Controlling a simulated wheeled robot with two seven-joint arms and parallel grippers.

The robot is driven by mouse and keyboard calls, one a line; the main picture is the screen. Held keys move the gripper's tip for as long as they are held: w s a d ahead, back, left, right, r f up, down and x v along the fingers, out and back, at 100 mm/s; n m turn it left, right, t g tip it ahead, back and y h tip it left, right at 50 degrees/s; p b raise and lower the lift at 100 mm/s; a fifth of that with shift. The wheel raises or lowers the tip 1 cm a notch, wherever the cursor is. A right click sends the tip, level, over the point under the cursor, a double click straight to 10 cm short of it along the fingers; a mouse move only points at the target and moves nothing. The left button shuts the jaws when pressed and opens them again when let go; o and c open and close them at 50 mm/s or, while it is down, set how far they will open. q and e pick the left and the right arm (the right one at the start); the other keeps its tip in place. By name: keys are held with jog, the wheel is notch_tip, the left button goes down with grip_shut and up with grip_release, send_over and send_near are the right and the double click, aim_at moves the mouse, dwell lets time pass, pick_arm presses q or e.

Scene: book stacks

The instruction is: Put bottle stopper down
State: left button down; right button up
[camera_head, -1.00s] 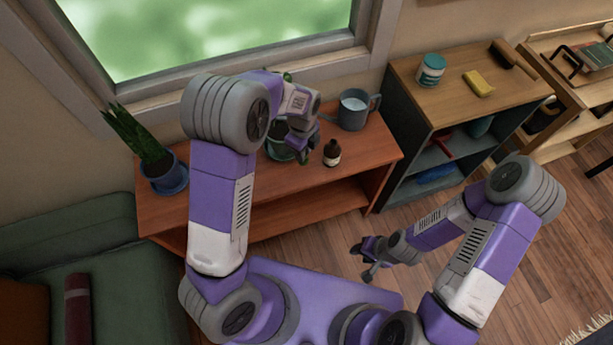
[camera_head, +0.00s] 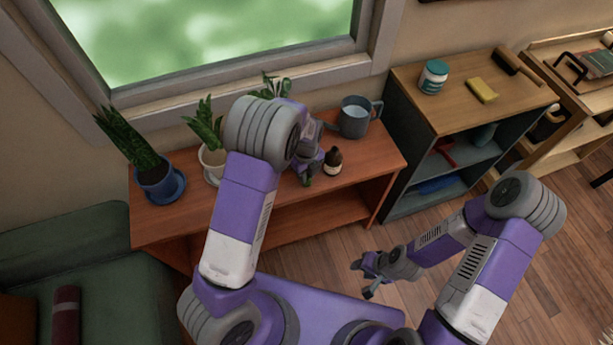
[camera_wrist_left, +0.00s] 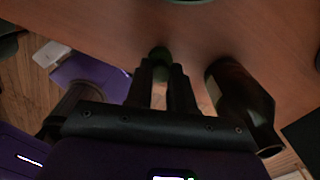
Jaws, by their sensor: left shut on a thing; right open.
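My left gripper (camera_head: 308,172) is low over the red-brown shelf top (camera_head: 185,213), just left of the dark bottle (camera_head: 333,161). In the left wrist view its fingers (camera_wrist_left: 162,72) are shut on the small dark green stopper (camera_wrist_left: 159,54). I cannot tell whether the stopper touches the wood. The bottle (camera_wrist_left: 237,92) stands close to the right of the fingers, apart from them, with a pale label. My right gripper (camera_head: 370,276) is open and empty over the floor, away from the shelf.
A grey mug (camera_head: 355,117) stands behind the bottle. Potted plants stand on the left (camera_head: 155,175), in a white pot (camera_head: 213,160), and behind my left arm. A taller cabinet (camera_head: 440,110) adjoins at right. The shelf's front right is clear.

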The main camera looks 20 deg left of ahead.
pick_arm(q)
jog(key=shift+f, duration=0.55)
jog(key=shift+f, duration=0.15)
jog(key=c, duration=1)
grip_release()
jog(key=shift+r, duration=0.4)
notch_tip(320, 180, up, 12)
jog(key=p, duration=0.3)
jog(key=shift+f, duration=0.2)
